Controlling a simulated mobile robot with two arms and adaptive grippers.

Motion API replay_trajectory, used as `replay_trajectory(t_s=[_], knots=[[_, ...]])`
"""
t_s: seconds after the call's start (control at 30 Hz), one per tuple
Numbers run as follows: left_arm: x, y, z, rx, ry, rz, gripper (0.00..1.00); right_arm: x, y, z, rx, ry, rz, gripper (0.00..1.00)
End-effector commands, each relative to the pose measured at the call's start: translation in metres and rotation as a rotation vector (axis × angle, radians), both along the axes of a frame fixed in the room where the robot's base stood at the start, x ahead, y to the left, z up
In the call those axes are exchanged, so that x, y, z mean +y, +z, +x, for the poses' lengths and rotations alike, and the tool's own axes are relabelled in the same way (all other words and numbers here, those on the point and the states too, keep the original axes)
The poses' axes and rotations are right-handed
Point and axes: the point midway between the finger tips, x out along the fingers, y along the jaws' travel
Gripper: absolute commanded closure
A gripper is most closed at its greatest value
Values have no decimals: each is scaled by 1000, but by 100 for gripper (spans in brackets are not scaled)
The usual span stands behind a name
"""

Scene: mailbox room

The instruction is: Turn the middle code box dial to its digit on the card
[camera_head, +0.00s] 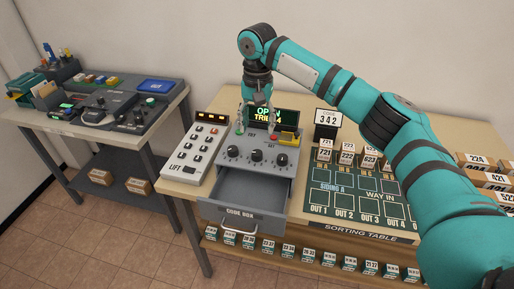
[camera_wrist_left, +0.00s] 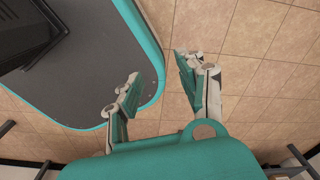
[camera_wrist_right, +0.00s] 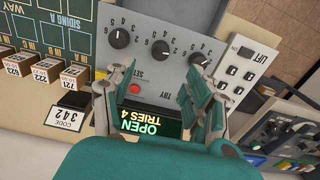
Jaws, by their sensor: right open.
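The grey code box (camera_head: 262,140) stands on the sorting table, its drawer (camera_head: 248,193) pulled open and empty. Its middle dial (camera_head: 257,156) is a black knob between two others; it also shows in the right wrist view (camera_wrist_right: 161,47). Its exact setting is too small to read surely. The card (camera_head: 328,118) reads 342 and shows upside down in the right wrist view (camera_wrist_right: 70,115). My right gripper (camera_head: 256,126) is open and empty above the back of the box, behind the dials. My left gripper (camera_wrist_left: 160,84) is open and empty over the floor.
The box display (camera_wrist_right: 150,124) reads OPEN, TRIES 4. A red SET button (camera_wrist_right: 134,89) and yellow part (camera_head: 289,138) sit near the dials. A LIFT panel (camera_head: 195,155) stands left; labelled blocks (camera_head: 348,150) and the siding board (camera_head: 352,188) lie right.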

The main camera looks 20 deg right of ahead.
Motion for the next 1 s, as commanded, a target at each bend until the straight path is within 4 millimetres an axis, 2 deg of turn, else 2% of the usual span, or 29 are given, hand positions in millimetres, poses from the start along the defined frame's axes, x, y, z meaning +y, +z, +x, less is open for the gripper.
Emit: replay_trajectory(t_s=[0.13,0.33,0.5,0.73,0.9,1.0], knots=[[-1,7,11,-16,0,-1,60,-1,-33,-1,3,-1,-1,46],[-3,16,43,-67,0,-7,60,0,-71,-1,2,0,-1,46],[-3,18,42,-64,0,-7,60,0,-92,0,1,0,-1,46],[-2,17,26,-39,0,-4,60,0,-101,0,-2,1,1,46],[-2,17,22,-33,0,-3,60,0,-101,0,-1,1,0,46],[-2,17,22,-34,-1,-3,60,0,-101,0,-1,1,0,57]])
